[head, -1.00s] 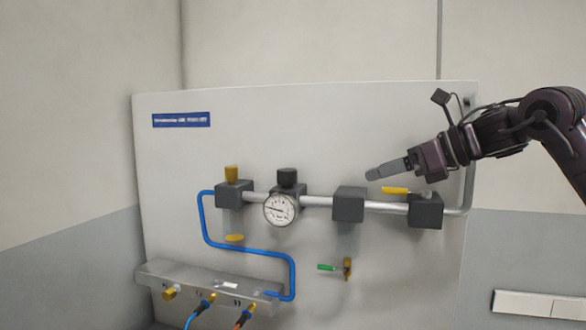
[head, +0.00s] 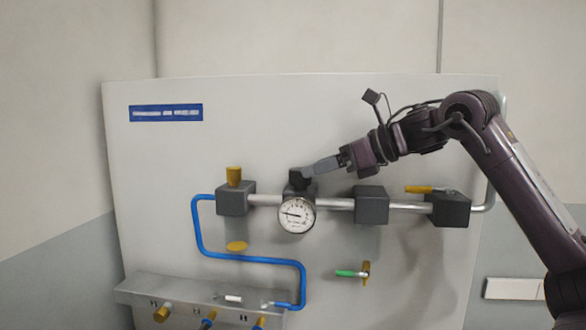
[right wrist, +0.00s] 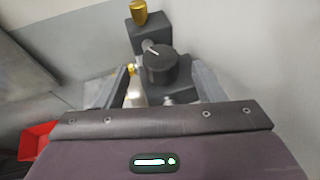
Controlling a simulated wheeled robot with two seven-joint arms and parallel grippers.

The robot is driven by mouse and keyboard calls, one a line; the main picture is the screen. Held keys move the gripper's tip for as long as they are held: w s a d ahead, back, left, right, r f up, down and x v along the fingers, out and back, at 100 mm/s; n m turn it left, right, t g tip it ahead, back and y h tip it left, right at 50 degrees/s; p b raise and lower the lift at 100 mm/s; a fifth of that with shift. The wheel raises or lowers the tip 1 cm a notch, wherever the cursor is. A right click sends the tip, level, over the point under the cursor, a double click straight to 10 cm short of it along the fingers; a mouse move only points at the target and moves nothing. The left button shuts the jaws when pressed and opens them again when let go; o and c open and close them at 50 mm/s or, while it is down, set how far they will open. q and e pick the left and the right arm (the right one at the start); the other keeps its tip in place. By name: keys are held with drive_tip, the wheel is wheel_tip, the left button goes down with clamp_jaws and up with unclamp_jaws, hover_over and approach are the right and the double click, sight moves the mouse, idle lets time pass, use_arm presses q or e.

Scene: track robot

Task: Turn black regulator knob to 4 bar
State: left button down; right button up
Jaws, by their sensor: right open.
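The black regulator knob (head: 298,178) sits on top of its dark block, above the round white pressure gauge (head: 297,215). The gauge needle points to the left; its numbers are too small to read. My right gripper (head: 308,172) comes in from the right at knob height and partly covers the knob in the head view. In the right wrist view, the knob (right wrist: 160,63) with a pale mark on its top lies ahead between the two open fingers (right wrist: 163,82), with a gap on each side. My left gripper is not in view.
A yellow cap (head: 234,176) stands on the left block. Another dark block (head: 371,205) and a yellow-handled valve (head: 430,189) are on the pipe to the right.

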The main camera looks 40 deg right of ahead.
sight(299, 169)
drive_tip(key=shift+p+x, duration=0.8)
drive_tip(key=shift+x, duration=0.15)
drive_tip(key=p+x, duration=0.1)
drive_tip(key=x, duration=0.1)
drive_tip(key=shift+w+a+f, duration=0.1)
drive_tip(key=shift+w, duration=0.3)
drive_tip(key=shift+w+a+f, duration=0.15)
drive_tip(key=shift+w, duration=0.15)
drive_tip(key=shift+s, duration=0.2)
drive_tip(key=shift+w, duration=0.1)
drive_tip(key=c, duration=1)
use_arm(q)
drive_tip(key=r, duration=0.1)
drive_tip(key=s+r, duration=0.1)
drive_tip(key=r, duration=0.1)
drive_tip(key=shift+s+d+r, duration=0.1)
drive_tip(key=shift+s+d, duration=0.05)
